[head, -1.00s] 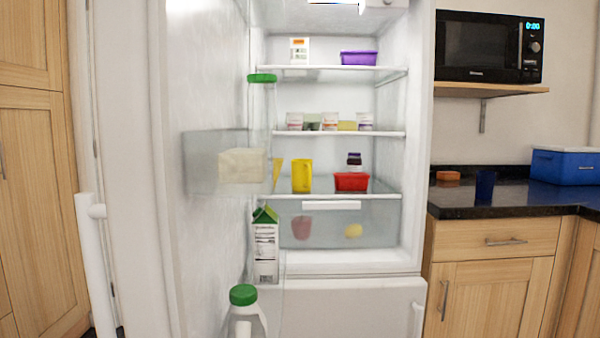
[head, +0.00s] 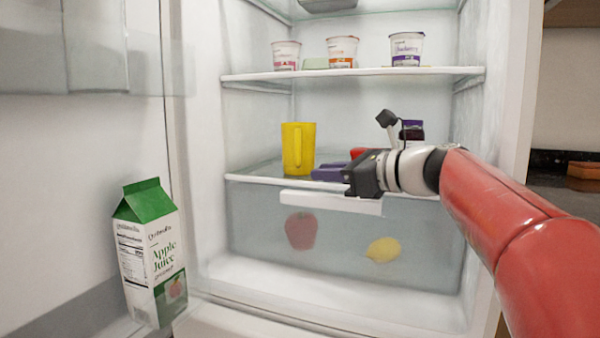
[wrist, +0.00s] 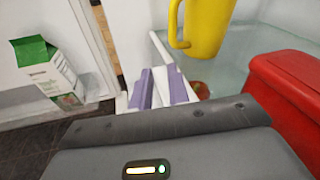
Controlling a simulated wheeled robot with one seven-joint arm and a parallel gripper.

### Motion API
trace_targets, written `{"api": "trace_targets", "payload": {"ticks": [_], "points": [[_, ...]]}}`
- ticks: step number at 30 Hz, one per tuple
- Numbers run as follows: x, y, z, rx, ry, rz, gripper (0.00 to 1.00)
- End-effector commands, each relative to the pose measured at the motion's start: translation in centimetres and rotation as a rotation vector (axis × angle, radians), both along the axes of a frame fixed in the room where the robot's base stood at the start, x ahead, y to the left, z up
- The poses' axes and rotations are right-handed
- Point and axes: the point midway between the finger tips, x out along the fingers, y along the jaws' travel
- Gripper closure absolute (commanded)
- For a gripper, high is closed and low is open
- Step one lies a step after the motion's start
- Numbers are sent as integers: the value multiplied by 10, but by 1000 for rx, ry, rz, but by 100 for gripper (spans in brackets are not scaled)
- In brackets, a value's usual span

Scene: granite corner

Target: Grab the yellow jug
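The yellow jug (head: 305,150) stands upright on the fridge's glass shelf, its handle toward the front. In the wrist view the jug (wrist: 209,25) is at the top, cut off by the frame edge, with its handle to its left. My gripper (head: 340,164) is at the shelf's front edge, right of and below the jug in the head view, apart from it. Its purple fingers (wrist: 162,88) show as two separate pieces, with nothing held between them. The gripper looks open.
A red container (wrist: 285,95) sits on the same shelf, right of the jug, with a dark jar (head: 412,131) near it. Yogurt cups (head: 341,52) are on the shelf above. A juice carton (head: 150,255) stands in the door at left. A clear drawer (head: 340,235) lies below.

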Motion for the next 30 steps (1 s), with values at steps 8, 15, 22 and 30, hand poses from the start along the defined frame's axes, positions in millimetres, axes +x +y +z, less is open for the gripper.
{"api": "trace_targets", "payload": {"ticks": [8,15,22,30], "points": [[26,5,24,219,88,16,83],[42,28,27,220,87,16,83],[61,55,32,218,87,15,83],[66,61,31,217,86,13,83]]}}
